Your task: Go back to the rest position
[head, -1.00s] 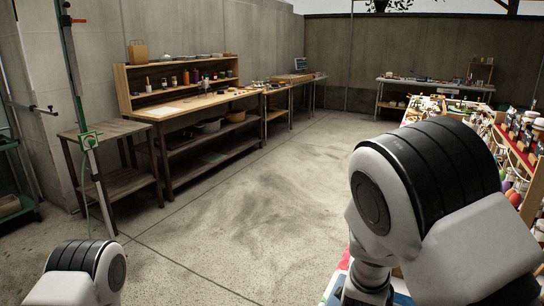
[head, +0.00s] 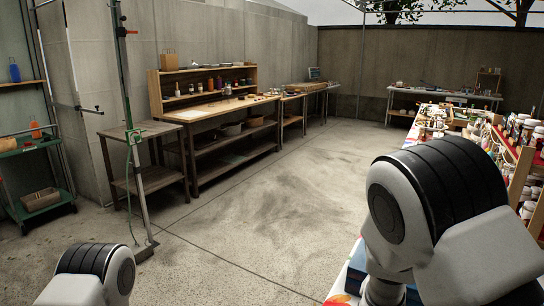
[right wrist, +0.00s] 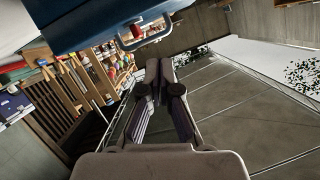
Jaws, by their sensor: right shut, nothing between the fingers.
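My right gripper (right wrist: 159,72) shows in the right wrist view with its fingers together and nothing between them. A dark blue case-like thing (right wrist: 95,25) with a metal loop handle is above it in that picture, close to the fingertips but apart from them as far as I can tell. In the head view my right arm fills the lower right and hides its gripper. Only a rounded part of my left arm shows at the lower left. My left gripper is not in view.
A table with goods (head: 355,262) runs along the right side, beside my right arm. A wooden workbench (head: 205,112) stands along the left wall, with a green cart (head: 38,147) at far left. A metal stand (head: 130,130) is nearer. The middle floor is clear.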

